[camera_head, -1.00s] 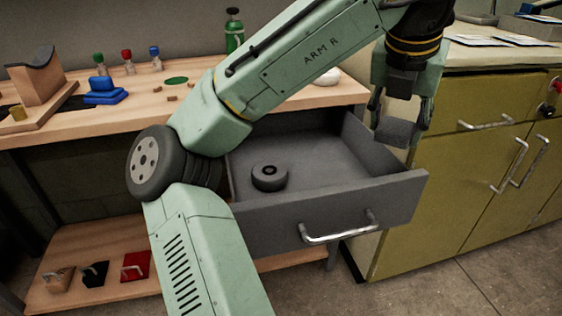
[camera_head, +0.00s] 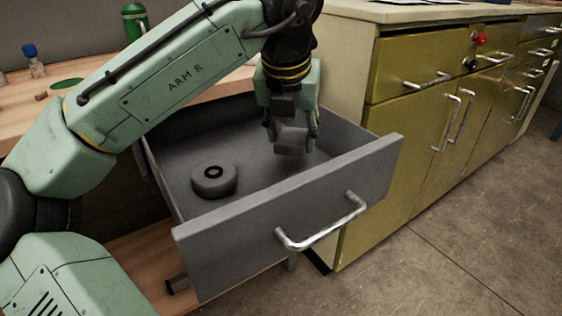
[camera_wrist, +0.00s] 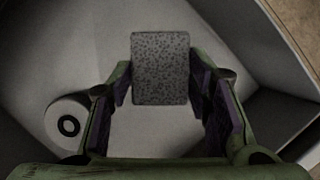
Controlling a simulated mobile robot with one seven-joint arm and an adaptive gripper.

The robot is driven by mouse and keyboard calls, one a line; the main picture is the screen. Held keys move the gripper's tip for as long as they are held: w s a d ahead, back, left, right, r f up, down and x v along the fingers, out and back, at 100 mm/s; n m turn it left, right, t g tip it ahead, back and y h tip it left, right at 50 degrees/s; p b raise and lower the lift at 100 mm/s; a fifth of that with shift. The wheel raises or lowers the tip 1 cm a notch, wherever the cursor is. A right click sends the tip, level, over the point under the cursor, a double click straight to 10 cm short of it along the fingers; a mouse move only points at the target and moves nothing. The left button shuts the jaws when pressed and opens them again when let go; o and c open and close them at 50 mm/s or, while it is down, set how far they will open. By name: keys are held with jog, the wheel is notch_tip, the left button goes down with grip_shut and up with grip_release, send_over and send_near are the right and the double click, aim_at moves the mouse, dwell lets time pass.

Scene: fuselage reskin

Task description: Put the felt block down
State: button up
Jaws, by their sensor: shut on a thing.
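The felt block is a grey, speckled block (camera_wrist: 160,68) between my fingers in the wrist view; in the head view it is a dark grey block (camera_head: 291,139). My gripper (camera_head: 291,136) is shut on it and points down over the right part of the open grey drawer (camera_head: 262,224). The block is at or a little above the drawer floor; I cannot tell whether it touches. My gripper also shows in the wrist view (camera_wrist: 160,95).
A dark round roll (camera_head: 214,180) with a central hole lies in the drawer, left of my gripper. The drawer's front has a metal handle (camera_head: 322,226). A yellow-green cabinet (camera_head: 400,130) stands close on the right. Drawer floor between roll and block is clear.

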aim_at(290, 170)
jog(key=shift+f+b, duration=0.75)
jog(key=shift+f, duration=1.5)
jog(key=shift+f, duration=0.1)
jog(key=o, duration=0.9)
jog(key=shift+o, duration=0.2)
jog(key=p+v, duration=0.4)
jog(key=v, duration=0.8)
jog(key=shift+a, duration=0.1)
